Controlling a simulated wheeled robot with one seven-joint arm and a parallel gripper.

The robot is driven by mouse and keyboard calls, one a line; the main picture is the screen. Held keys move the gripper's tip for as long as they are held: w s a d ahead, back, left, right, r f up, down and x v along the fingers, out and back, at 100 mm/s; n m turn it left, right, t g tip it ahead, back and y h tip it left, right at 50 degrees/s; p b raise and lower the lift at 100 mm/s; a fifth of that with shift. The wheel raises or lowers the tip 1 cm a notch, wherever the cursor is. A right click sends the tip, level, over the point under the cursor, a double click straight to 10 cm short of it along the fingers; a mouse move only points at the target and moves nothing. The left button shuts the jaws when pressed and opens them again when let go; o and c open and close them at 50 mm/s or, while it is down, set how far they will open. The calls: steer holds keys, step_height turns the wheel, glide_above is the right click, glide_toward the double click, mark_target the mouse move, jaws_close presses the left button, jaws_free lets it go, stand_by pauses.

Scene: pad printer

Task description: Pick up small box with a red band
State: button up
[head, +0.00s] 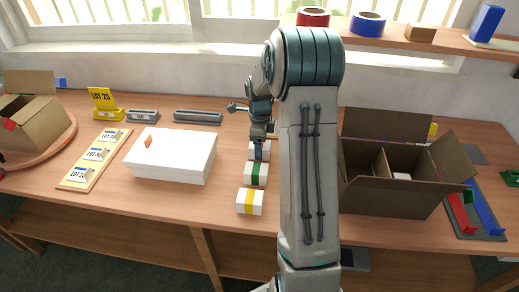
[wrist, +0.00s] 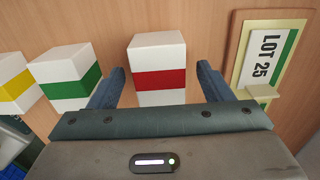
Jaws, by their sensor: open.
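The small white box with a red band (wrist: 160,75) stands upright in the wrist view, between the two fingers of my gripper (wrist: 160,70). My gripper is open, with a gap showing on either side of the box. In the head view my gripper (head: 260,143) is pointed down over a small white box (head: 252,155) at the far end of a row.
A green-banded box (head: 256,174) and a yellow-banded box (head: 250,202) stand nearer in the row. A white carton (head: 172,158) lies to the left and an open cardboard box (head: 385,195) to the right. A LOT 25 card (wrist: 268,58) stands right in the wrist view.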

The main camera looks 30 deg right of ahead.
steer(key=shift+a+f, duration=0.1)
steer(key=shift+f, duration=0.35)
steer(key=c, duration=1.1)
